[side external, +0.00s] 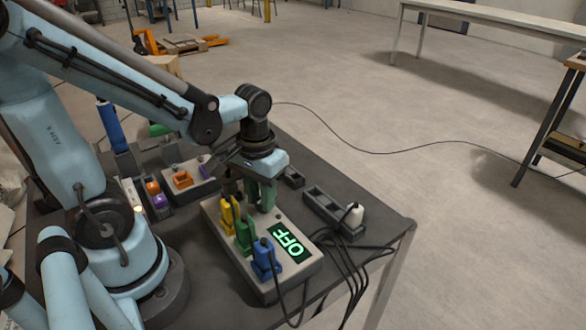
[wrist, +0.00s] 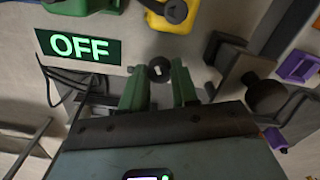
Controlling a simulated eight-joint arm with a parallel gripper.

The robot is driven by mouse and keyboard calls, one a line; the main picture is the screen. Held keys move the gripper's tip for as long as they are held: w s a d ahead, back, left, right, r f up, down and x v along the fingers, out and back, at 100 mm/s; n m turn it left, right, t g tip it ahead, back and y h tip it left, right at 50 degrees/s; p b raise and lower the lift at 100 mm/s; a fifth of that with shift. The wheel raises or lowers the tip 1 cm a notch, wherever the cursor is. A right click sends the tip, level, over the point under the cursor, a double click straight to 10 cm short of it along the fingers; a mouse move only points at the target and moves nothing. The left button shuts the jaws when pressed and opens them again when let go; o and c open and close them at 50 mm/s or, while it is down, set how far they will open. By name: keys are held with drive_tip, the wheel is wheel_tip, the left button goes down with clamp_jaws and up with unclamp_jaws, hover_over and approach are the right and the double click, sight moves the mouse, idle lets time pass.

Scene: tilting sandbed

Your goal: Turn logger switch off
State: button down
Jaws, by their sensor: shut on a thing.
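The logger is a light grey box (side external: 309,268) on the dark table, with a display (side external: 291,243) that reads OFF in green. The display also shows in the wrist view (wrist: 78,47). A dark round switch knob (wrist: 159,70) with a pale mark sits on the box, right of the display in the wrist view. My gripper (side external: 263,205) points down over the far part of the box. Its green fingers (wrist: 158,76) stand on either side of the knob, shut on it. In the side view the fingers mostly hide the knob.
Yellow (side external: 227,214), green (side external: 243,236) and blue (side external: 265,260) plugs stand in a row on the box beside my gripper. A dark socket strip (side external: 320,204) with a white plug (side external: 355,213) lies to the right. Black cables hang over the front table edge.

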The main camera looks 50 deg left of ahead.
drive_tip(key=shift+n, duration=0.3)
drive_tip(key=c, duration=0.8)
unclamp_jaws()
drive_tip(key=shift+c, duration=0.2)
wheel_tip(320, 180, up, 12)
idle(0.4)
drive_tip(key=shift+w+d+f+m+t, duration=0.35)
drive_tip(key=shift+w+f+m+t, duration=0.35)
drive_tip(key=shift+t, duration=0.5)
drive_tip(key=shift+w+d+f+m+t, duration=0.35)
drive_tip(key=shift+f+m+t, duration=0.2)
drive_tip(key=shift+m+t, duration=0.5)
drive_tip(key=shift+w+d+f+m+t, duration=0.3)
drive_tip(key=shift+w+f+m+t, duration=0.3)
drive_tip(key=shift+t, duration=0.75)
